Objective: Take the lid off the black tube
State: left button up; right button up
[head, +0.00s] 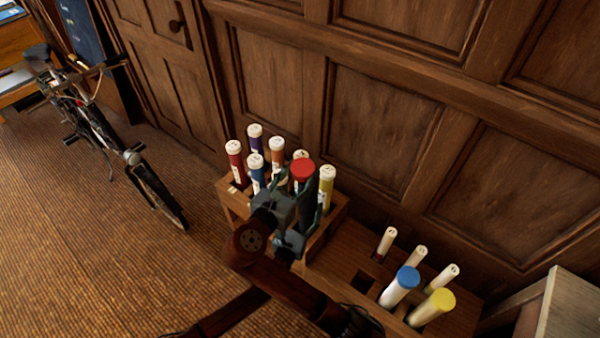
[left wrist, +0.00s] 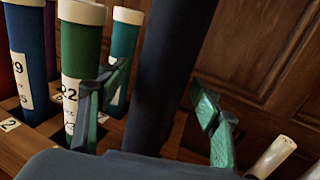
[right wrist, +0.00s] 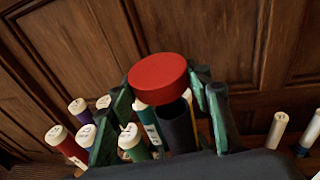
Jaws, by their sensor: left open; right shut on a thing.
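The red lid (head: 303,169) sits between the fingers of my right gripper (right wrist: 163,80), which is shut on it. It also fills the middle of the right wrist view (right wrist: 158,78). The black tube (right wrist: 178,128) stands below the lid, offset to its right in that view. In the left wrist view the dark shaft of the black tube (left wrist: 168,75) rises between the fingers of my left gripper (left wrist: 160,85). They are open, with gaps on both sides. In the head view the grippers hide most of the tube.
A wooden rack (head: 231,199) holds several coloured tubes with white lids close around the black tube. A lower wooden box (head: 340,262) at right holds tubes with blue (head: 407,277), yellow (head: 443,299) and white lids. Panelled wall stands behind. A bicycle (head: 110,140) is at left.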

pick_arm(q)
jog(key=v, duration=1)
jog(key=shift+w, duration=0.1)
